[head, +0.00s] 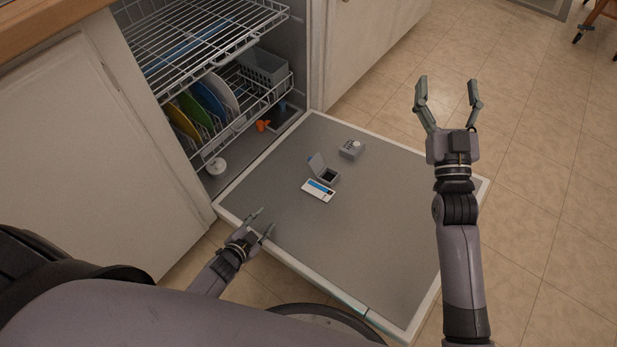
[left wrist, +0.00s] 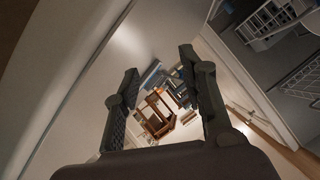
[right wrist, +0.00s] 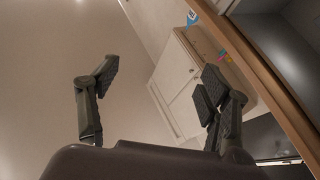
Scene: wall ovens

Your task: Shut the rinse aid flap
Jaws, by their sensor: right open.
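The dishwasher door (head: 300,230) lies folded down flat. On its inner face a small grey flap (head: 316,164) stands raised, tilted up over a dark open compartment (head: 328,176). A second grey box with a pale round knob (head: 351,149) sits just behind and to the right of it. I cannot tell from markings which is the rinse aid part. My left gripper (head: 266,221) is open and empty, near the door's left edge, short of the flap. My right gripper (head: 448,92) is open and empty, above the floor to the right of the door. Neither touches the flap.
A white and blue packet (head: 318,190) lies on the door before the compartment. An orange item (head: 263,126) lies inside the tub. Most of the door is clear.

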